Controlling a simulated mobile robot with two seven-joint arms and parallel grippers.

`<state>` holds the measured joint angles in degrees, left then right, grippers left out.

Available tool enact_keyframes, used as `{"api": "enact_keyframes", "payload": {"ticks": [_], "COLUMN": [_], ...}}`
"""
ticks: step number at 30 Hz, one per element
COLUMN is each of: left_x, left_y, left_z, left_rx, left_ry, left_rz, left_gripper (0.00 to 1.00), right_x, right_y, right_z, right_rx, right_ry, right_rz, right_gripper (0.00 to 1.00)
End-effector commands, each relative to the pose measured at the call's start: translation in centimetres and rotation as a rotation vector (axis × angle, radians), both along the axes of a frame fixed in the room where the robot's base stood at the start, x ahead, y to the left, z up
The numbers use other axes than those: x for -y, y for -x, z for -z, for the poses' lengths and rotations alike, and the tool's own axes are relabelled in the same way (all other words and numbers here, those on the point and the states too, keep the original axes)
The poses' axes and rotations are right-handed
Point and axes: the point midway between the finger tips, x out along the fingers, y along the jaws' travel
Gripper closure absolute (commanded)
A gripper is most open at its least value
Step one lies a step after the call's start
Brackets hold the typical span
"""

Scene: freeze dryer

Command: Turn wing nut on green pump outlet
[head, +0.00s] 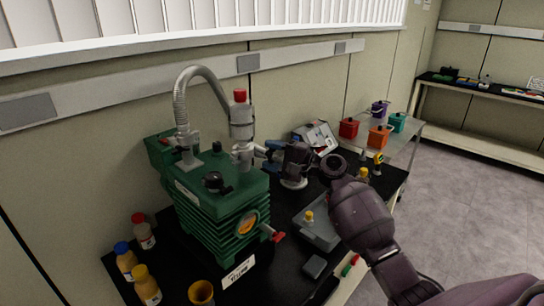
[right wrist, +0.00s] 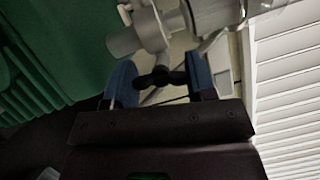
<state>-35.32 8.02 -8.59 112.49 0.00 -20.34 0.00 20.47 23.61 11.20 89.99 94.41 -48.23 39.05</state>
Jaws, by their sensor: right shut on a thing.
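The green pump (head: 222,203) stands on the black bench; its green side also shows in the right wrist view (right wrist: 60,45). A grey metal outlet fitting (head: 241,125) with a red cap rises from the pump top; its pipe end (right wrist: 125,40) shows in the right wrist view. My right gripper (head: 268,152) reaches in from the right beside the fitting. In the right wrist view its blue fingers (right wrist: 160,82) are on either side of the dark wing nut (right wrist: 158,76), shut on it. The fingers partly hide the nut in the head view. My left gripper is not in view.
A ribbed metal hose (head: 187,88) arches from the pump toward the fitting. Several bottles (head: 125,260) stand left of the pump, and an orange cup (head: 201,292) is in front. A grey device (head: 317,230) lies under my right arm. Coloured containers (head: 378,134) stand on the glass-topped table behind.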

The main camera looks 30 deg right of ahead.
Motion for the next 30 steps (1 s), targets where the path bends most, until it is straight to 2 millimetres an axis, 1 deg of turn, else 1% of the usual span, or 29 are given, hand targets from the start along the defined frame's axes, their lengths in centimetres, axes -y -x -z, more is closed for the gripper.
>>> {"api": "enact_keyframes", "payload": {"ticks": [1, 21, 30], "left_x": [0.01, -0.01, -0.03], "left_y": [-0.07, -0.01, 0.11], "left_z": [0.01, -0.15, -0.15], "left_rx": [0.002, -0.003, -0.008], "left_ry": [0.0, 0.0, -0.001], "left_rz": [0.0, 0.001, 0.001], "left_gripper": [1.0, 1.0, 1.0], "right_x": [-0.11, -0.11, -0.08], "right_y": [0.03, 0.03, 0.01], "right_z": [0.24, 0.1, 0.05], "right_rx": [-0.018, -0.224, -0.3], "right_ry": [-0.045, -0.643, -0.865], "right_rz": [-0.003, 0.0, 0.0], "right_gripper": [0.73, 0.73, 0.73]}}
